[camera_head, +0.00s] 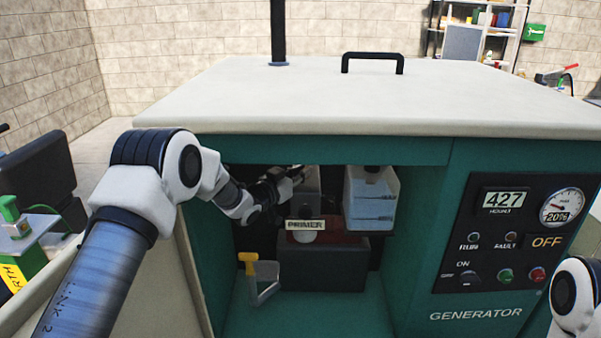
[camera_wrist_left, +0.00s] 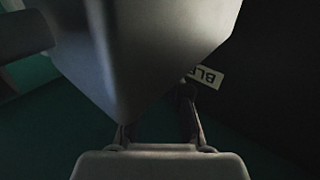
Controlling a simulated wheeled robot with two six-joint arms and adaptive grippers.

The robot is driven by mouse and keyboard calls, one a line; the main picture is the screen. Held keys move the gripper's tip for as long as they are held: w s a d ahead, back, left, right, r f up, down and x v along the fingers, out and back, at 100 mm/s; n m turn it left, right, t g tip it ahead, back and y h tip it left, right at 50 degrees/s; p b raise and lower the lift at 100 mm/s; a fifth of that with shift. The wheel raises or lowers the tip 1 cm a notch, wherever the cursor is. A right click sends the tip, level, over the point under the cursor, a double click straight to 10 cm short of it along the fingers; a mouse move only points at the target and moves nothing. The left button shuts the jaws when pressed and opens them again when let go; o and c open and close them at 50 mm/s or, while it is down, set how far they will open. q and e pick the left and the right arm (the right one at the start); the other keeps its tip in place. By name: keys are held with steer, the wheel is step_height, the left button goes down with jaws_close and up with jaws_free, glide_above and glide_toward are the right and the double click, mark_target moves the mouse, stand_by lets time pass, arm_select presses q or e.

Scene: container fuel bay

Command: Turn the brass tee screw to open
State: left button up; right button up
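My left gripper (camera_head: 290,178) reaches into the generator's open bay in the head view, beside a grey block (camera_head: 308,184) above the PRIMER label. In the left wrist view a large grey body fills the upper middle and hides much of the finger area, so I cannot tell if the fingers are apart or closed on something. I cannot make out a brass tee screw at the gripper. A small label starting "BLE" (camera_wrist_left: 208,77) shows beyond it in the wrist view. My right gripper is out of view.
The teal generator cabinet (camera_head: 420,250) frames the bay under a pale top (camera_head: 300,95). The control panel is on the right.

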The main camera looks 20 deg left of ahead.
arm_select(q)
steer(key=o, duration=0.4)
steer(key=shift+d, duration=0.1)
steer(key=shift+s, duration=0.15)
steer(key=v, duration=0.7)
steer(key=shift+s+a+f+b, duration=0.15)
steer(key=shift+a+b, duration=0.15)
steer(key=shift+b, duration=0.85)
steer(key=shift+c, duration=0.9)
steer(key=x, duration=0.2)
steer(key=p+x, duration=0.1)
steer(key=x, duration=0.4)
steer(key=shift+w+d+r+p, duration=0.1)
steer(key=shift+w+r+p, duration=0.2)
steer(key=shift+w+p, duration=0.1)
